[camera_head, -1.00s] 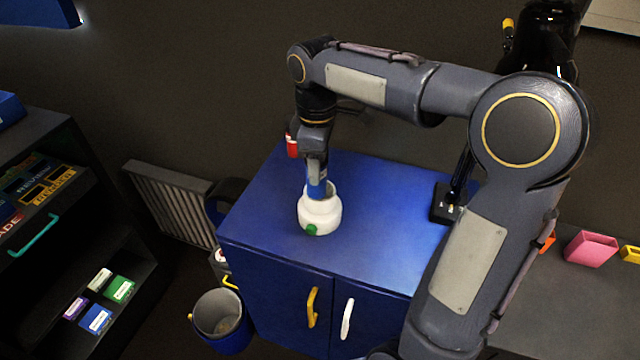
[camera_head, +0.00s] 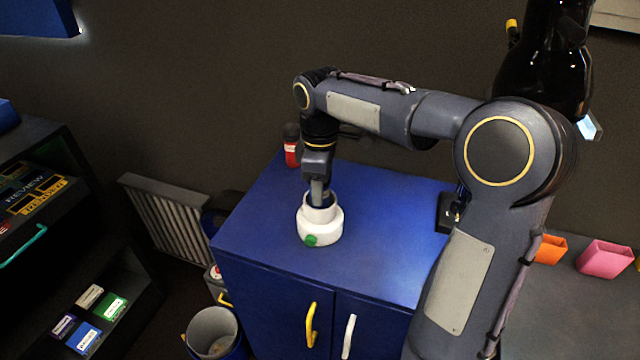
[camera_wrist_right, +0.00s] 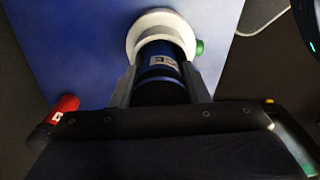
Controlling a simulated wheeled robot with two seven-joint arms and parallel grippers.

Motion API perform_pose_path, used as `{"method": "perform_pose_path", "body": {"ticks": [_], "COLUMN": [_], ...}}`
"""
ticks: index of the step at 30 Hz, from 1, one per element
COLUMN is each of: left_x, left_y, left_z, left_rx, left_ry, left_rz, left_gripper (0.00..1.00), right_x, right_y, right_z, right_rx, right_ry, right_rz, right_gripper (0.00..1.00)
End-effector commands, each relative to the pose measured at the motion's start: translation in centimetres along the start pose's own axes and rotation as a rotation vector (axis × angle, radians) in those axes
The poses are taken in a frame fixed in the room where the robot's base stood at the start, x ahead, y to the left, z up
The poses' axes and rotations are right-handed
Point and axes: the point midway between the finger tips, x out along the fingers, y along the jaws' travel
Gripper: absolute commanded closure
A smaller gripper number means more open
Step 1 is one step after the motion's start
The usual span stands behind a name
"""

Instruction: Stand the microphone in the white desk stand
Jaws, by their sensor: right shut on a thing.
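The white desk stand (camera_head: 322,228) is a round pot with a green knob on its side, standing on the blue cabinet top. My right gripper (camera_head: 319,192) is just above its opening. In the right wrist view, the right gripper (camera_wrist_right: 160,80) is shut on the microphone (camera_wrist_right: 160,52), a dark blue cylinder with a small white label. The microphone's far end is inside the ring of the stand (camera_wrist_right: 136,36). Its lower end is hidden, so I cannot tell whether it touches the bottom. In the head view the microphone is mostly hidden by the gripper and rim. My left gripper is out of view.
A red and black cylinder (camera_head: 291,150) stands at the cabinet's back left corner. A black-based object (camera_head: 447,212) is on the right, partly behind my arm. The blue cabinet top (camera_head: 385,255) is clear around the stand. A bin (camera_head: 213,330) stands on the floor at left.

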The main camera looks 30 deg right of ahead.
Motion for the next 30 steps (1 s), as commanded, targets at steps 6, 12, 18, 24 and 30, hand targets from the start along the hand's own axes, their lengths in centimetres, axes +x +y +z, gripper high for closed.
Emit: {"method": "perform_pose_path", "body": {"ticks": [6, 12, 18, 24, 30], "left_x": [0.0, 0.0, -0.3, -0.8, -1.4], "left_y": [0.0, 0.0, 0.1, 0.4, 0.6], "left_z": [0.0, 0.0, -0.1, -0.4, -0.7], "left_rx": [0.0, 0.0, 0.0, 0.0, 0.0], "left_ry": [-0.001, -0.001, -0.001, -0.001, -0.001], "left_rz": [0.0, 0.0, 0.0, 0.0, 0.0], "left_gripper": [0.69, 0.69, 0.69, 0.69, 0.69], "right_x": [0.0, -0.1, -1.2, -5.2, -9.5], "right_y": [0.0, 0.0, 0.0, 0.1, 0.0], "right_z": [0.0, 0.0, -0.1, -0.1, -0.1], "right_rx": [0.0, 0.0, 0.0, -0.001, -0.002], "right_ry": [0.001, 0.002, 0.004, 0.006, 0.004], "right_rz": [0.001, 0.001, 0.003, 0.006, 0.004], "right_gripper": [0.37, 0.37, 0.37, 0.37, 0.37]}}
